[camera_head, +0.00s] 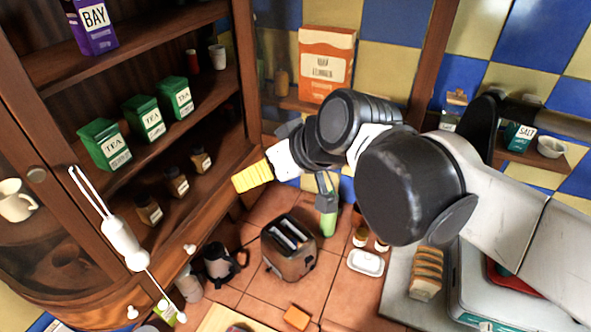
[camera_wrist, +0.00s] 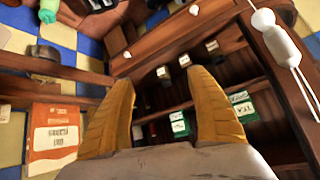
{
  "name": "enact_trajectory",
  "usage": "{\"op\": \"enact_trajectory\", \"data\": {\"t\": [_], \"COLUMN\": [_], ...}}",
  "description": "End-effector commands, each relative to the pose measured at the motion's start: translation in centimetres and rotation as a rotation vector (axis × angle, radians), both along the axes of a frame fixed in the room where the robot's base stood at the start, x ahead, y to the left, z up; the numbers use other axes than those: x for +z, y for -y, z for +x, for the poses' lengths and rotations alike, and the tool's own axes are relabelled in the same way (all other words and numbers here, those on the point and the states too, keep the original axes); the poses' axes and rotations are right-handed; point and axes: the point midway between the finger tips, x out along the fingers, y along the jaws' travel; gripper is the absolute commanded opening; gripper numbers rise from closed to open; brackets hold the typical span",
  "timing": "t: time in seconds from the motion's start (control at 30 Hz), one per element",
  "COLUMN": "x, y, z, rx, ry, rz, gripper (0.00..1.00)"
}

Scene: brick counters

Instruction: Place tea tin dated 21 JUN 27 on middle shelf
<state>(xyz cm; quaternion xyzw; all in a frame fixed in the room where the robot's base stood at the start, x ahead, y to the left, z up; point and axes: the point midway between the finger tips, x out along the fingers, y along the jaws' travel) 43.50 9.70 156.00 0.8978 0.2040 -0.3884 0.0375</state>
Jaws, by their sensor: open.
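Three green tea tins stand in a row on the middle shelf (camera_head: 135,177) of the wooden cabinet: a left tin (camera_head: 104,145), a middle tin (camera_head: 144,118) and a right tin (camera_head: 175,97). Their labels read TEA; the dates are too small to read. Green tins (camera_wrist: 180,124) also show in the wrist view, one partly hidden by a finger. My gripper (camera_head: 240,182) has yellow fingers pointing left toward the cabinet, apart from the tins. In the wrist view my gripper (camera_wrist: 160,76) is open, with nothing between its fingers.
A purple BAY box (camera_head: 92,25) stands on the upper shelf, and several small jars (camera_head: 177,182) stand below the tins. A white whisk-like utensil (camera_head: 122,240) hangs in front of the cabinet. A toaster (camera_head: 289,250) and dark jug (camera_head: 220,263) stand on the tiled counter. An orange box (camera_head: 325,62) stands behind.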

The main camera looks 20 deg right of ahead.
Motion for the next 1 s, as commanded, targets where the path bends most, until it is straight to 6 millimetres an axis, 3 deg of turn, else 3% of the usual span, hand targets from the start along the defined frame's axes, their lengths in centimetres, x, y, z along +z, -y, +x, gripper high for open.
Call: {"op": "enact_trajectory", "data": {"t": [0.03,0.1,0.2,0.3,1.0], "x": [-2.2,-4.5,-6.7,-7.7,-7.8], "y": [2.3,5.1,8.0,9.5,9.7], "z": [-2.1,-4.3,-6.5,-7.6,-7.7], "rx": [-0.084,-0.2,-0.323,-0.388,-0.401], "ry": [-0.04,-0.084,-0.116,-0.129,-0.13], "rz": [-0.03,-0.066,-0.101,-0.117,-0.12], "gripper": [0.66,0.66,0.66,0.66,0.66]}}
